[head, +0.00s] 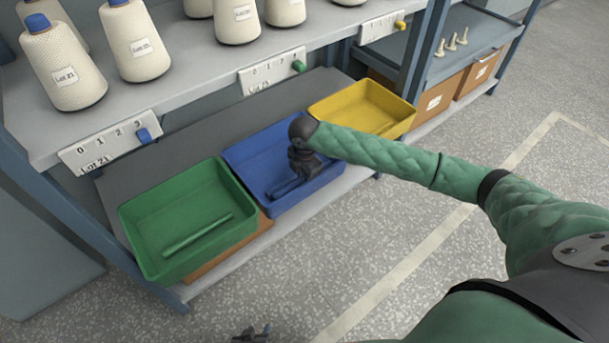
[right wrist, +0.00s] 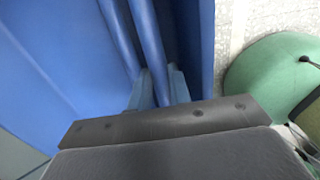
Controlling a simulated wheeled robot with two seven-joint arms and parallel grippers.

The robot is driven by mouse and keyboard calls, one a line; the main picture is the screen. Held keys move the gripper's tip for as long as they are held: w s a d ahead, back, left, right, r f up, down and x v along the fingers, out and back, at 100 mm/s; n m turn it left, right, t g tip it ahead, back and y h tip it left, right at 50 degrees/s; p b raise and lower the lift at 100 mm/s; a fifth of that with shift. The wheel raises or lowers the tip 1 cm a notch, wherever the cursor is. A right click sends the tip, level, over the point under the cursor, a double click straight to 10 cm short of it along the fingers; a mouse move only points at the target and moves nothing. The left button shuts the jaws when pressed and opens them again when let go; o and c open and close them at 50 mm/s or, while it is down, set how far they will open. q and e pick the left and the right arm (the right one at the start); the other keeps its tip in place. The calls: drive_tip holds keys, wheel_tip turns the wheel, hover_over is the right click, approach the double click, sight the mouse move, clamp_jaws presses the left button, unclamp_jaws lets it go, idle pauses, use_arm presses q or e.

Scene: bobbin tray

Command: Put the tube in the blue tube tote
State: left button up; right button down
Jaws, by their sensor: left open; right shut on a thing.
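The blue tube tote (head: 237,157) stands on the lower shelf between a green tote and a yellow tote. My right gripper (head: 304,178) is down inside the blue tote, pointing downward. In the right wrist view, my right gripper (right wrist: 158,90) is shut on a blue tube (right wrist: 150,45). A second blue tube (right wrist: 117,32) lies beside the held one, close to the left finger. The hand hides the lower ends of both tubes. I cannot tell if the held tube touches the tote floor. My left gripper (head: 254,334) is open and empty at the bottom edge of the head view.
The green tote (head: 140,236) holds a green tube (head: 197,234). The yellow tote (head: 397,128) looks empty. The upper shelf (head: 190,86) with cones of yarn (head: 62,68) overhangs behind the totes. The floor in front is clear.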

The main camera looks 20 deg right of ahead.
drive_tip(key=shift+f+p, duration=0.35)
drive_tip(key=shift+f, duration=0.25)
drive_tip(key=c, duration=1.6)
unclamp_jaws()
drive_tip(key=shift+r+b, duration=0.3)
drive_tip(key=shift+b, duration=0.15)
wheel_tip(320, 180, up, 13)
drive_tip(key=shift+s+a+f+p, duration=0.1)
drive_tip(key=shift+s+f+p, duration=0.1)
drive_tip(key=shift+p, duration=0.45)
